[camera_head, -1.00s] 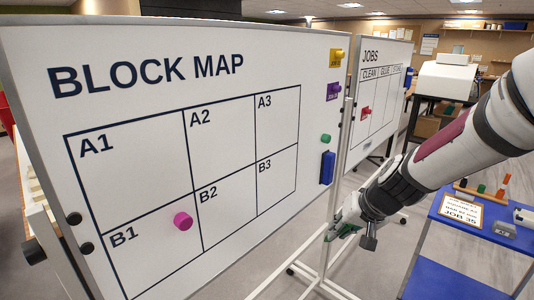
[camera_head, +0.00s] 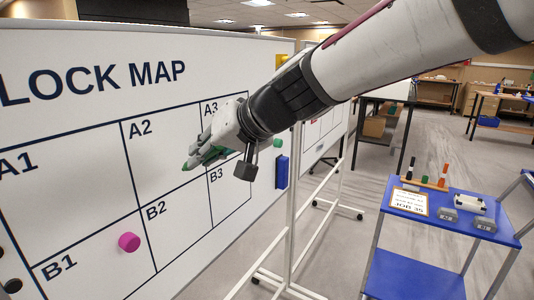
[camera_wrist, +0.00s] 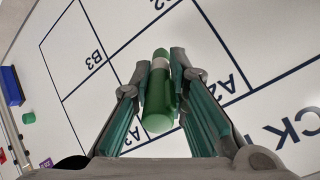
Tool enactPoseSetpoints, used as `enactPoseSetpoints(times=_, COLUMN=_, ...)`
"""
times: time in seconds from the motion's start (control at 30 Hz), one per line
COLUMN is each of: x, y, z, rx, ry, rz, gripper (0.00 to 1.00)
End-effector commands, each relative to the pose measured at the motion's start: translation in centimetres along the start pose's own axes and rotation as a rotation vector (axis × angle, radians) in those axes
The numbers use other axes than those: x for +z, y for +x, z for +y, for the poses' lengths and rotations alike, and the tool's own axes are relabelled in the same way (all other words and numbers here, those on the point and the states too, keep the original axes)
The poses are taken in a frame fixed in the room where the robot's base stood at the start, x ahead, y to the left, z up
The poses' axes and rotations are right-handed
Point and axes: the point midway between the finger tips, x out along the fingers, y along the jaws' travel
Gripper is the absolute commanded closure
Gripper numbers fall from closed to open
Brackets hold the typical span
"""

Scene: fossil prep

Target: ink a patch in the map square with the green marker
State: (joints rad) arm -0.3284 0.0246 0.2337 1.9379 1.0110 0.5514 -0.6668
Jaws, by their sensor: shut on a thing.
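The whiteboard headed BLOCK MAP (camera_head: 60,125) carries a black grid of squares A1 to A3 over B1 to B3. My gripper (camera_head: 204,152) is shut on the green marker (camera_head: 188,165), in front of the board, across squares A2 and A3 in the head view. I see no inked patch; my gripper hides part of A3.
A pink magnet (camera_head: 129,242) is in B1. A blue eraser (camera_head: 282,171) and a green magnet (camera_head: 277,143) are on the board's right margin. A blue cart (camera_head: 455,212) at right holds a job card (camera_head: 408,202), too small to read fully, and several markers.

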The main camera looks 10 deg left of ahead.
Motion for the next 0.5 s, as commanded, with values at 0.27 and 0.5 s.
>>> enactPoseSetpoints(times=0.27, x=-1.2, y=2.2, z=-1.3, rx=-0.001, ry=0.001, rz=-0.002, gripper=1.00)
enactPoseSetpoints(times=0.5, x=-1.8, y=3.5, z=-1.7, rx=0.000, ry=0.002, rz=-0.002, gripper=1.00)
